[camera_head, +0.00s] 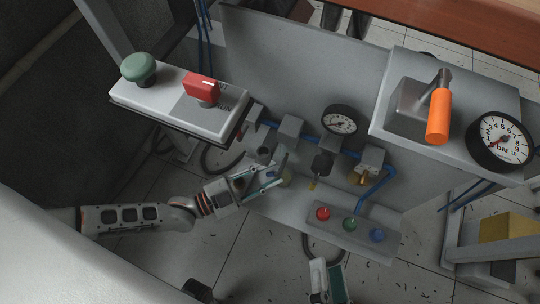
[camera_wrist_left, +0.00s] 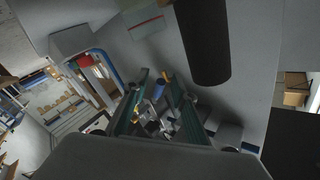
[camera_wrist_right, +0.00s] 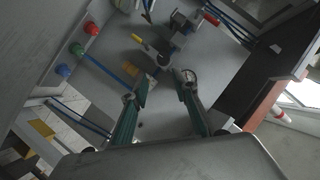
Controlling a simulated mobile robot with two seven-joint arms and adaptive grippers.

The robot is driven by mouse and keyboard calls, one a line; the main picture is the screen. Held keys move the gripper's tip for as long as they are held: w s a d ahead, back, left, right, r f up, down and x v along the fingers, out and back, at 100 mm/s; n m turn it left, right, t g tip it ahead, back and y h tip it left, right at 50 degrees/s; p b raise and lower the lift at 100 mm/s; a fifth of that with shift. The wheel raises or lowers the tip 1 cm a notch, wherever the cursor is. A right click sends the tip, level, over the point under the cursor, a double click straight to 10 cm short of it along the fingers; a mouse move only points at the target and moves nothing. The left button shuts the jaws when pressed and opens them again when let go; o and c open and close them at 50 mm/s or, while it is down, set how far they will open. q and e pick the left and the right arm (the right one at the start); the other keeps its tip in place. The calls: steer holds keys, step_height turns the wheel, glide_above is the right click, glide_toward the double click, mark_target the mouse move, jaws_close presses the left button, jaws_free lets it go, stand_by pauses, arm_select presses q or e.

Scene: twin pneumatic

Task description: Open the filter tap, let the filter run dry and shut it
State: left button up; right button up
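My left gripper (camera_head: 272,176) is open in front of the pneumatic row, its green fingers apart beside a pale yellowish part (camera_head: 286,179) that they partly hide. The left wrist view shows the open fingers (camera_wrist_left: 160,98) below a large black cylinder (camera_wrist_left: 203,42); I see no firm contact. A dark hanging bowl (camera_head: 322,164) with a yellow tip (camera_head: 312,186) is right of this gripper; its yellow tip also shows in the right wrist view (camera_wrist_right: 139,41). I cannot tell for certain which part is the filter tap. My right gripper (camera_head: 328,280) is low at the bottom, open and empty.
Red (camera_head: 323,213), green (camera_head: 350,224) and blue (camera_head: 377,235) buttons sit on a lower ledge. A left box carries a green knob (camera_head: 139,67) and red switch (camera_head: 202,88). A small gauge (camera_head: 340,120), orange lever (camera_head: 438,115) and large gauge (camera_head: 500,140) are further right.

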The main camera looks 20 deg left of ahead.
arm_select(q)
steer(key=shift+w+d, duration=0.1)
steer(key=shift+w, duration=0.05)
arm_select(e)
steer(key=shift+a, duration=0.1)
arm_select(q)
jaws_close()
arm_select(e)
steer(key=shift+w, duration=0.1)
